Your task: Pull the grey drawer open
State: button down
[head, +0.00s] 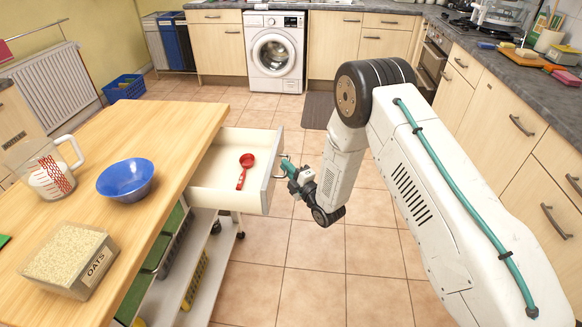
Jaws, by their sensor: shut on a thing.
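The grey drawer (268,186) is in the head view, pulled well out of the right side of the wooden-topped table. Its white inside shows, and a red measuring scoop (245,168) lies in it. My gripper (285,167) is at the outer face of the drawer front, shut on the drawer's handle. The handle itself is mostly hidden by the jaws. My arm comes in from the right.
On the wooden table (165,125) stand a blue bowl (126,182), a measuring jug (48,172) and an oats box (70,260). Open shelves lie under the drawer. Tiled floor (320,270) is clear right of it. Cupboards and counter line the right side.

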jog(key=c, duration=1.5)
grip_release()
jog(key=v, duration=0.7)
jog(key=shift+s+d, duration=0.2)
jog(key=shift+s, duration=0.15)
jog(key=shift+f, duration=0.1)
